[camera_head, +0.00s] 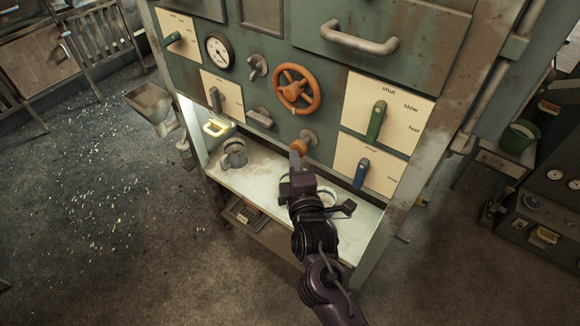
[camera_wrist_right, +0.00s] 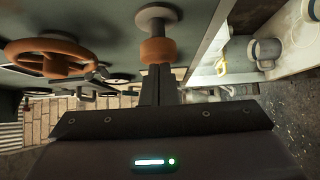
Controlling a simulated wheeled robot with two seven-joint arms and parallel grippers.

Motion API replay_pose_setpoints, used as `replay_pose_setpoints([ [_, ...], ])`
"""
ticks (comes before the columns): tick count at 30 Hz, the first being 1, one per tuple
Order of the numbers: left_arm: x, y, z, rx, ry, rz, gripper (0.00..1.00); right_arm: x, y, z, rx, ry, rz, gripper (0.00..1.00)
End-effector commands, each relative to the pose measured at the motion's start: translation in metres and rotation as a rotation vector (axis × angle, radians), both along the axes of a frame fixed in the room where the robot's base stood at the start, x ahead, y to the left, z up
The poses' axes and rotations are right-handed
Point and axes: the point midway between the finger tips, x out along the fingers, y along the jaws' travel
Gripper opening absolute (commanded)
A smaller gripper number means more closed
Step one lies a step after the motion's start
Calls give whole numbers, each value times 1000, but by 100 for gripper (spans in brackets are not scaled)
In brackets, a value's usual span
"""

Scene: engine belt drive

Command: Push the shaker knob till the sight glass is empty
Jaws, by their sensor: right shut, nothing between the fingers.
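The shaker knob, an orange knob (camera_head: 299,147) on a grey round mount, sticks out of the green panel below the orange handwheel. It also shows in the right wrist view (camera_wrist_right: 157,51). My right gripper (camera_head: 295,160) is shut and empty, its fingertips at the knob's front face; in the right wrist view the fingertips (camera_wrist_right: 158,70) appear to touch the knob or sit just short of it. A small yellow-framed part (camera_head: 216,127) at the panel's lower left may be the sight glass; I cannot tell its contents. My left gripper is not in view.
An orange handwheel (camera_head: 297,90) sits above the knob. A green lever (camera_head: 377,121) and a blue lever (camera_head: 362,172) are on cream plates to the right. A grey mug-like vessel (camera_head: 233,153) stands on the pale shelf (camera_head: 262,182). A hopper (camera_head: 150,102) is at left.

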Motion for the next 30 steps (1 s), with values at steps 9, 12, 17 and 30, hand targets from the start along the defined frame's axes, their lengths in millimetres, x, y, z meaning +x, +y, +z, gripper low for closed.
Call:
replay_pose_setpoints([
  [9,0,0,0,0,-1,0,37,1,-1,0,0,0,0,0],
  [12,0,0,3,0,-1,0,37,5,-4,1,-4,-2,0,0],
  [17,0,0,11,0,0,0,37,22,-17,2,-6,-3,-2,0],
  [30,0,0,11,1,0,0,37,25,-20,2,0,-4,-7,0],
])
